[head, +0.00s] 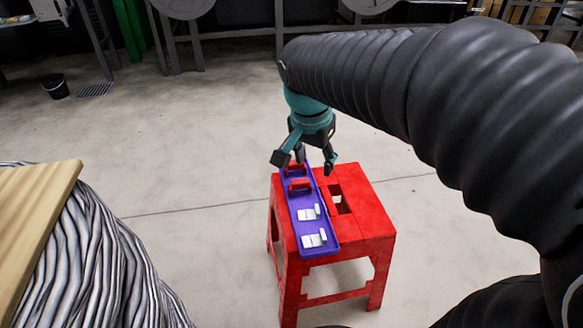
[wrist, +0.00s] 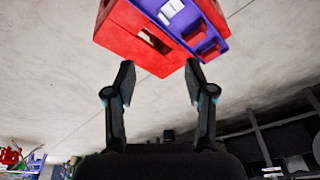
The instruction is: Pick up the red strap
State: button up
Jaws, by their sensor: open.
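A purple tray (head: 323,248) lies along the left side of a red stool's top. Two small red pieces, which look like red straps, sit at its far end; the nearer red strap (head: 299,185) shows clearer in the head view. In the wrist view the two red straps (wrist: 194,34) lie in the tray (wrist: 217,27) at upper right. My gripper (head: 304,165) is open and empty, above the far end of the tray. In the wrist view its fingers (wrist: 160,68) stand wide apart with nothing between them, the straps beyond the right fingertip.
Two white pieces (head: 314,239) lie in the near half of the tray. The red stool (head: 368,213) has an opening in its top, right of the tray. A wooden board (head: 35,190) over striped cloth stands at left. Open concrete floor surrounds the stool; a black bucket (head: 55,87) stands far left.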

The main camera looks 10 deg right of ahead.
jog(key=w+a+f+m+g+h, duration=0.15)
jog(key=w+f+m, duration=0.25)
jog(key=w, duration=0.4)
jog(key=m+h+b, duration=0.1)
jog(key=m+b, duration=0.1)
jog(key=m, duration=0.3)
send_near(298, 181)
jog(key=shift+g, duration=0.45)
jog(key=x, duration=0.6)
jog(key=shift+w+a+f, duration=0.1)
jog(key=shift+w+a, duration=0.05)
jog(key=shift+w, duration=0.25)
jog(key=shift+d+x, duration=0.1)
jog(key=shift+x, duration=1.25)
jog(key=shift+d+x, duration=0.15)
jog(key=shift+x, duration=1.25)
jog(key=shift+a, duration=0.1)
jog(key=c, duration=0.9)
